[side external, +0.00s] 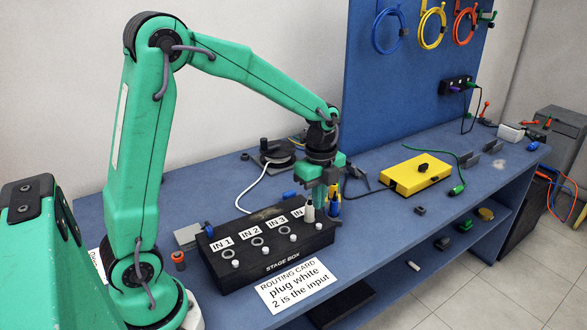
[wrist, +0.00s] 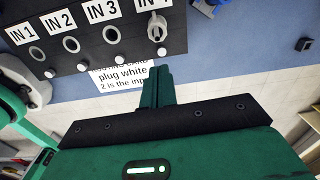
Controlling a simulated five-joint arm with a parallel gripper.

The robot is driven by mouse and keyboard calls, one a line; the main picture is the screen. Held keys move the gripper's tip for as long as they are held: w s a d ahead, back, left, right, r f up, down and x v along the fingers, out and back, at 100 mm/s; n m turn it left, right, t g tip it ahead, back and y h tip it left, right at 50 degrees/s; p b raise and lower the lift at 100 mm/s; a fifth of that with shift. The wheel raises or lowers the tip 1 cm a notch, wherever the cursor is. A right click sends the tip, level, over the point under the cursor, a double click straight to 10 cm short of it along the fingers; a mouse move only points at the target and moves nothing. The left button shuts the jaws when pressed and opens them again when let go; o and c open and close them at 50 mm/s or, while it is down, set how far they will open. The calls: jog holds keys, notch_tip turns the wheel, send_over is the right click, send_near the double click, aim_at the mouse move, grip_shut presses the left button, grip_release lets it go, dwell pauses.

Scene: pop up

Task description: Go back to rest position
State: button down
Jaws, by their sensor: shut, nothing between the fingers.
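The black stage box (side external: 268,248) lies on the blue bench with sockets labelled IN 1 to IN 4. In the wrist view, a white plug (wrist: 157,30) stands at the IN 4 socket, while the IN 1, IN 2 and IN 3 sockets look empty. The white plug also shows in the side view (side external: 308,212), upright at the box's right end. My green gripper (side external: 321,192) is right above that end, close to the white plug. In the wrist view my fingers (wrist: 157,76) are together and empty, beside the box edge.
A routing card (side external: 296,284) reading "plug white 2 is the input" lies in front of the box. A yellow box (side external: 416,172) with cables is farther right. A blue pegboard (side external: 400,90) rises behind.

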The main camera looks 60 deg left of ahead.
jog(key=s+d+r+n+t, duration=0.1)
jog(key=s+r+n+t, duration=0.1)
jog(key=s+r+n, duration=0.3)
jog(key=s+d+r+n+t, duration=0.2)
jog(key=s+r+n, duration=0.4)
jog(key=s+n, duration=0.6)
jog(key=shift+s+r+t, duration=0.25)
jog(key=shift+s+t, duration=0.45)
